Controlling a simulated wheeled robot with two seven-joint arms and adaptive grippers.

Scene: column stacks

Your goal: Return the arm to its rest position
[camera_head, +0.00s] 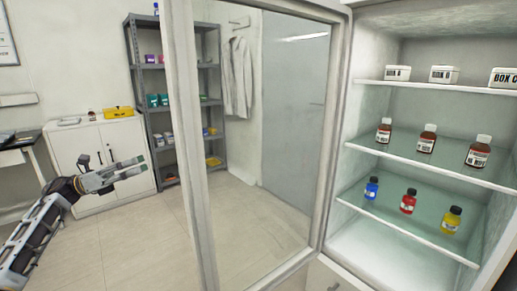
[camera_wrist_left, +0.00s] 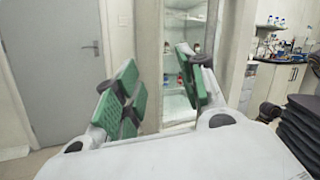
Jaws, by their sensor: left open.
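My left arm comes in from the lower left in the head view. Its left gripper (camera_head: 138,168) is held out in the air in front of a white cabinet, to the left of the open glass door. In the left wrist view the left gripper (camera_wrist_left: 160,92) shows its two green-padded fingers apart with nothing between them. Behind the fingers, shelves with bottles (camera_wrist_left: 196,48) show at a distance. My right gripper is in neither view.
The open glass door (camera_head: 185,150) stands in the middle. Right of it, a lit cabinet holds white boxes (camera_head: 444,74), brown bottles (camera_head: 427,140) and blue, red (camera_head: 408,203) and yellow bottles. A grey shelf rack (camera_head: 160,95) and white cupboard (camera_head: 92,150) stand behind. The floor between is clear.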

